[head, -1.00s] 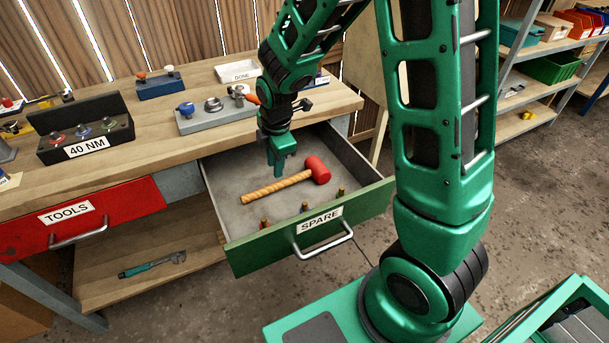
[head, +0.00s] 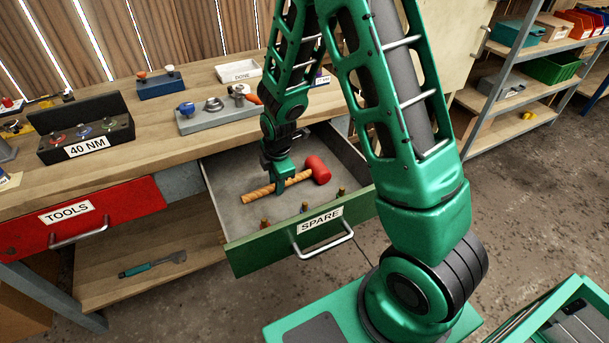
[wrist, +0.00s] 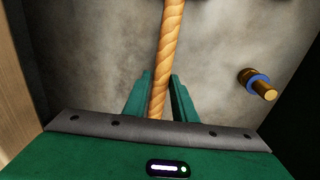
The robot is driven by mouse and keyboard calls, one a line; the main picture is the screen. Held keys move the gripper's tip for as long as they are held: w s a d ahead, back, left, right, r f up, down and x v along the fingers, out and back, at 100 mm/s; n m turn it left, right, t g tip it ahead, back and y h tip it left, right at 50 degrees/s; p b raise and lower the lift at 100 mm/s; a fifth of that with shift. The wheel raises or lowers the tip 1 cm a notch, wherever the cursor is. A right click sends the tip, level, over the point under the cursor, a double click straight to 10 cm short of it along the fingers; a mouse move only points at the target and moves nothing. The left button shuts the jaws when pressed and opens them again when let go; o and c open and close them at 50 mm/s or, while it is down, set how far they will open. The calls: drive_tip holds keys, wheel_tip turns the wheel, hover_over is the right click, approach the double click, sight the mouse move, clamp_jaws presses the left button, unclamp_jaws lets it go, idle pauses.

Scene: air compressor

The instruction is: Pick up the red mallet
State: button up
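The red mallet lies in the open SPARE drawer (head: 240,245). Its red head (head: 318,170) is to the right and its tan, twisted wooden handle (head: 258,194) points left. My gripper (head: 279,185) is down at the handle, with its fingers on either side of it. In the wrist view the handle (wrist: 170,40) runs between the two green fingers (wrist: 160,82). They are very close to it, but I cannot tell whether they press on it. The mallet's head is out of the wrist view.
Short brass pieces stand near the drawer's front; one with a blue ring (wrist: 258,84) is right of the handle. The drawer walls surround my gripper. The workbench (head: 160,135) holds a 40 NM block (head: 85,130) and a grey tool holder (head: 215,118).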

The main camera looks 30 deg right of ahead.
drive_tip(key=shift+f, duration=0.2)
clamp_jaws()
